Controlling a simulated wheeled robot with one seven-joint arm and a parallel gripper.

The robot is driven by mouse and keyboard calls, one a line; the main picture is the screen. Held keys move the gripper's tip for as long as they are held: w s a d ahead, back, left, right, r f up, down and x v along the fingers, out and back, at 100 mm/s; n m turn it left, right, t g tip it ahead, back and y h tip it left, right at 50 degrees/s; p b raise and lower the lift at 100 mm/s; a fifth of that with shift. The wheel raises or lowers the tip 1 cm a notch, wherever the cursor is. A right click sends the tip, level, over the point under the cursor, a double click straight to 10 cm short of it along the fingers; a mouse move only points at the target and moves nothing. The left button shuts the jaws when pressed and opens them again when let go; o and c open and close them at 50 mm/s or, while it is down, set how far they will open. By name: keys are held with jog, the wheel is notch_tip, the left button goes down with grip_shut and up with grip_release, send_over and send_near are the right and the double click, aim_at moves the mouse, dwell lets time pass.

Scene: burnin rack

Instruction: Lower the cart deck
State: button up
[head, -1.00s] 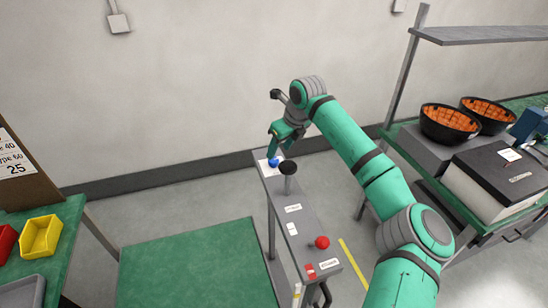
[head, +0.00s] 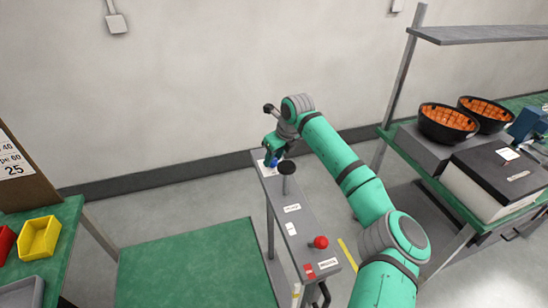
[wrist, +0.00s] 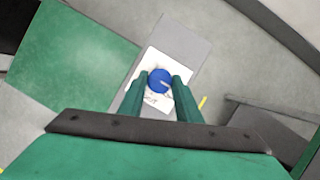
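My gripper (head: 272,160) points down over the far end of a narrow grey control panel (head: 306,246). A round blue knob (wrist: 159,81) sits there on a white label (wrist: 155,98). In the wrist view my two green fingers (wrist: 162,80) are apart, with the blue knob between or just below their tips; I cannot tell whether they touch it. In the head view the fingers partly hide the blue knob (head: 277,162). A green deck (head: 195,265) lies low to the left of the panel, flat and empty.
A black knob (head: 286,168) stands close beside my gripper, and a red knob (head: 321,242) is at the panel's near end. A bench with black bowls (head: 447,122) and a boxed device (head: 497,180) is at right. Yellow bin (head: 39,238) is at left.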

jog(key=shift+o, duration=0.2)
jog(key=m+t+h, duration=0.1)
jog(key=m, duration=0.3)
jog(key=shift+a+r, duration=0.1)
jog(key=m, duration=0.1)
jog(key=m+h, duration=0.1)
jog(key=m, duration=0.1)
jog(key=m+h, duration=0.1)
jog(key=m, duration=0.1)
jog(key=shift+a, duration=0.25)
jog(key=m+h, duration=0.2)
jog(key=m, duration=0.2)
jog(key=shift+a+m, duration=0.15)
jog(key=shift+m, duration=0.25)
jog(key=shift+w+m+g+h, duration=0.1)
jog(key=shift+m+g+h, duration=0.25)
jog(key=shift+m, duration=0.65)
jog(key=shift+w+m+g+h, duration=0.1)
jog(key=shift+m+g+h, duration=0.2)
jog(key=shift+m, duration=0.7)
jog(key=shift+s, duration=0.1)
jog(key=shift+c, duration=0.2)
jog(key=shift+o, duration=0.2)
jog(key=o, duration=1)
